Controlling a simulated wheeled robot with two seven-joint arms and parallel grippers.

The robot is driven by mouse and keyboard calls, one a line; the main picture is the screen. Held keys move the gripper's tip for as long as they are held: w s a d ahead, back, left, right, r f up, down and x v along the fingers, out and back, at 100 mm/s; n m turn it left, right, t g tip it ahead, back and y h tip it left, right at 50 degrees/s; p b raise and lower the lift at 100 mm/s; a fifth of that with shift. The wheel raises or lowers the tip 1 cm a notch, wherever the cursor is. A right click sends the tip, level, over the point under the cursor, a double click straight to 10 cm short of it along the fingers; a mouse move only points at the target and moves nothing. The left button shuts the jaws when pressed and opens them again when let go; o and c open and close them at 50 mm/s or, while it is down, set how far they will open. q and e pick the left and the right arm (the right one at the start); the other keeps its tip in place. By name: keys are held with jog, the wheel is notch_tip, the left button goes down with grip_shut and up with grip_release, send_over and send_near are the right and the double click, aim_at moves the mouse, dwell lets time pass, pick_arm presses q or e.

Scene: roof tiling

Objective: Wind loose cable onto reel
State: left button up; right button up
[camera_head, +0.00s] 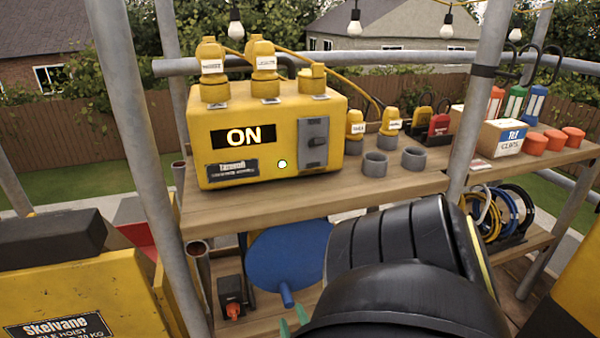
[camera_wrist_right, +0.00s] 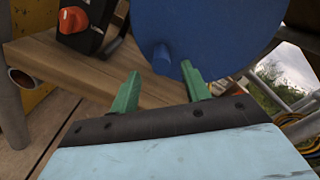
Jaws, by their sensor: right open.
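The reel (camera_head: 288,258) shows as a blue round disc on the lower shelf, with a blue peg-like handle (camera_head: 286,294) sticking out near its lower edge. In the right wrist view the reel (camera_wrist_right: 205,25) fills the top, and the handle (camera_wrist_right: 162,60) points towards the gap between my fingers. My right gripper (camera_wrist_right: 162,90) is open, its green fingers apart and just short of the handle, with nothing between them. In the head view its fingertips (camera_head: 294,322) show just below the handle, and my black arm hides much beside the reel. No loose cable is clear at the reel. My left gripper is not in view.
A yellow power box (camera_head: 270,135) reading ON stands on the upper shelf (camera_head: 330,198), with plugs and a yellow cable (camera_head: 365,93). A black box with a red knob (camera_head: 231,300) stands left of the reel. Coiled cables (camera_head: 510,212) sit right. Scaffold poles (camera_head: 135,120) rise nearby.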

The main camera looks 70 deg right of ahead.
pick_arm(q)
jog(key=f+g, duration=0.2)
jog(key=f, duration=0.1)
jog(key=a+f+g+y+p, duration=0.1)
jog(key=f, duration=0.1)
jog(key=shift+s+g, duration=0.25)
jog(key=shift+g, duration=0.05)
pick_arm(e)
jog(key=v, duration=0.7)
